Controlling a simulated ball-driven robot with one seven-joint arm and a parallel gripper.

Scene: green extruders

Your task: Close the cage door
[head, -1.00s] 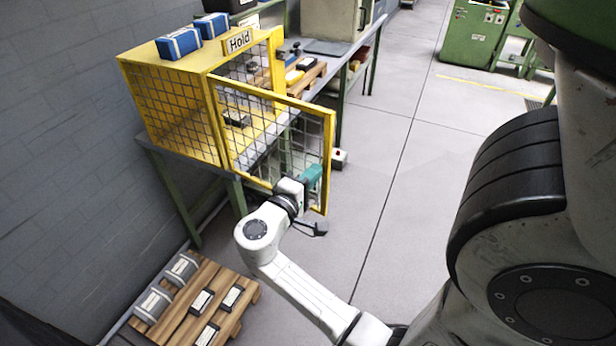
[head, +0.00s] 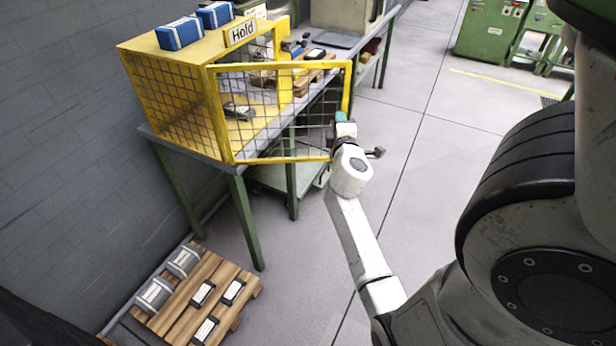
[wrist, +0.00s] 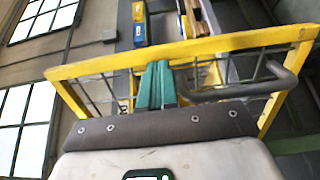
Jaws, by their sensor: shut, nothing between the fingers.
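The yellow cage (head: 165,105) with mesh walls stands on a table and bears a "Hold" sign (head: 241,32). Its mesh door (head: 285,69) hangs partly open, swung out toward the right from its near edge. In the wrist view, the teal fingers (wrist: 157,72) are shut and empty, pointing at the door's yellow frame (wrist: 220,43). A bent grey handle (wrist: 245,90) on the door is just right of the fingers. I cannot tell whether the fingertips touch the door.
A dark and grey object (head: 238,111) lies inside the cage. Blue boxes (head: 180,33) sit on its top. The table (head: 190,153) continues behind with other items. A wooden pallet (head: 180,310) with several parts lies lower left.

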